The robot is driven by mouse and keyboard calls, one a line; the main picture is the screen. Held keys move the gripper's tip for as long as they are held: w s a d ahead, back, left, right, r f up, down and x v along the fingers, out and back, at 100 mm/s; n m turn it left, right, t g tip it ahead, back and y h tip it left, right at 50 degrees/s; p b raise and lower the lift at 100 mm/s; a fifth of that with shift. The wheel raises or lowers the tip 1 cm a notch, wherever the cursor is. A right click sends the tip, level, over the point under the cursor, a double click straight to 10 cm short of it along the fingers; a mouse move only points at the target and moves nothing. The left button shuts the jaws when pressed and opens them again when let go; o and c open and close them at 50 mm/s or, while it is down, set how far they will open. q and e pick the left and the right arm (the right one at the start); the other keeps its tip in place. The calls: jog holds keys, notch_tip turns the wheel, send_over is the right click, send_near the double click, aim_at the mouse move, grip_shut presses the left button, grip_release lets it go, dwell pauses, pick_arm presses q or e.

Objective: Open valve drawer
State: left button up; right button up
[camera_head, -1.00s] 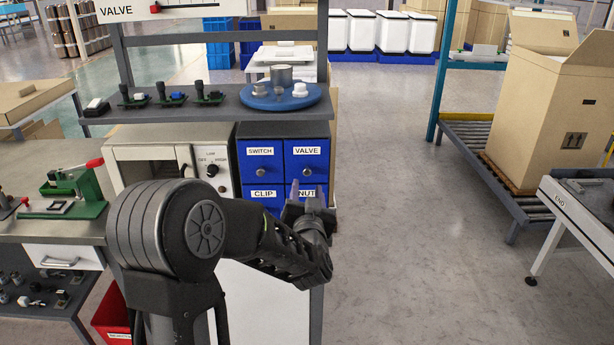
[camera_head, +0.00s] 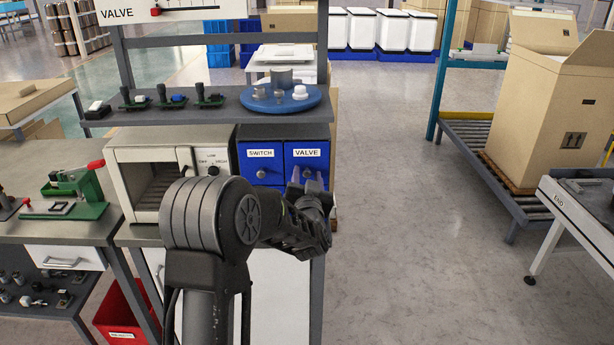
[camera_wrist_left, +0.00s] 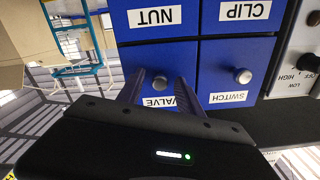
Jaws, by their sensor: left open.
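The blue VALVE drawer (camera_head: 290,166) is at the upper right of a small blue drawer cabinet and looks shut. My left gripper (camera_head: 306,184) is in front of it, its fingers pointing at the drawer front. In the left wrist view, which shows the labels upside down, the VALVE drawer (camera_wrist_left: 172,61) has its round knob (camera_wrist_left: 160,81) between the two spread fingers of the left gripper (camera_wrist_left: 160,84). The gripper is open; I cannot tell whether a finger touches the knob. The VALVE label is partly hidden by the gripper body. My right gripper is not in view.
The SWITCH drawer (camera_head: 261,163) is directly to the left, with its own knob. The CLIP (camera_wrist_left: 245,12) and NUT (camera_wrist_left: 153,16) drawers adjoin. A shelf with a blue round tray (camera_head: 262,101) overhangs the cabinet. A white oven-like box (camera_head: 125,185) stands left.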

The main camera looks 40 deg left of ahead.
pick_arm(q)
grip_shut()
dwell(0.4)
dwell(1.0)
